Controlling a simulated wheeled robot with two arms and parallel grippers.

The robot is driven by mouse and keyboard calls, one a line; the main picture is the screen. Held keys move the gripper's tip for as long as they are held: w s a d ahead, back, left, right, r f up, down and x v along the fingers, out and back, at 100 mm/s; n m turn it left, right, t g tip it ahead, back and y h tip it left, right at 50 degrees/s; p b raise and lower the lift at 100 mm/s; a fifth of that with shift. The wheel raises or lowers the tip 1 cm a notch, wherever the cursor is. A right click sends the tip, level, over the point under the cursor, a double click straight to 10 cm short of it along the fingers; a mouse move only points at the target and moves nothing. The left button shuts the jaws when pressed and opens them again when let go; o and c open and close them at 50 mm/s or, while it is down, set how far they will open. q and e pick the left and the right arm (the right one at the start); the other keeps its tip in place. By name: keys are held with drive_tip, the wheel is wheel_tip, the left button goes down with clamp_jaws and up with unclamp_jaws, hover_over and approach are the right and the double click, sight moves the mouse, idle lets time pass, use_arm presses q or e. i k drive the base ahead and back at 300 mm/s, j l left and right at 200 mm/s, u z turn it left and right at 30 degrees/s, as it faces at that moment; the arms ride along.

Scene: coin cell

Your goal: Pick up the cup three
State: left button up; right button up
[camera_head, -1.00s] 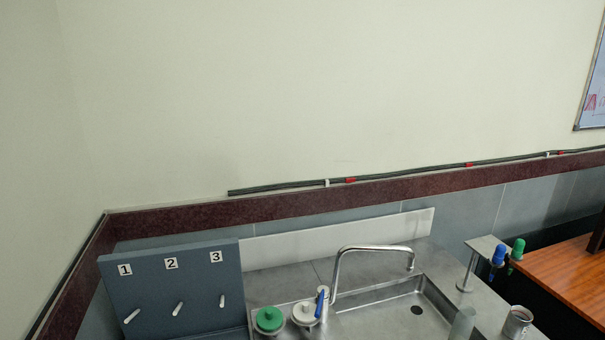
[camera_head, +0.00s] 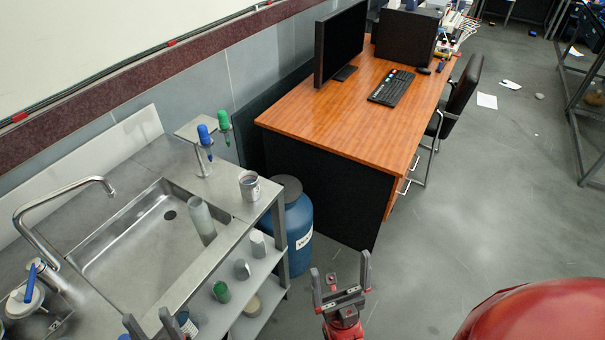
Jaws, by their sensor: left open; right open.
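No label reading three is in view, so I cannot tell which vessel is cup three. A metal cup (camera_head: 249,186) stands on the sink's right rim. A grey translucent cylinder (camera_head: 202,220) leans in the sink. A small can (camera_head: 187,323) shows low near my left gripper. My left gripper (camera_head: 150,323) is open at the bottom edge, mostly cut off, in front of the sink counter. My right gripper (camera_head: 340,274) is open and empty over the floor, right of the shelf and apart from the cups.
The steel sink (camera_head: 125,255) has a curved faucet (camera_head: 62,199). A shelf below holds small white, grey and green pieces. A blue drum (camera_head: 298,240) stands between the sink and the wooden desk (camera_head: 330,115). Open floor (camera_head: 480,200) lies right.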

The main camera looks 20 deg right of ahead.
sight(250, 187)
drive_tip(key=l+z, duration=0.1)
drive_tip(key=u, duration=2.75)
drive_tip(key=z, duration=2.75)
drive_tip(key=i+l+z, duration=0.1)
drive_tip(key=i, duration=0.2)
drive_tip(key=i+l+z, duration=0.1)
drive_tip(key=i, duration=0.2)
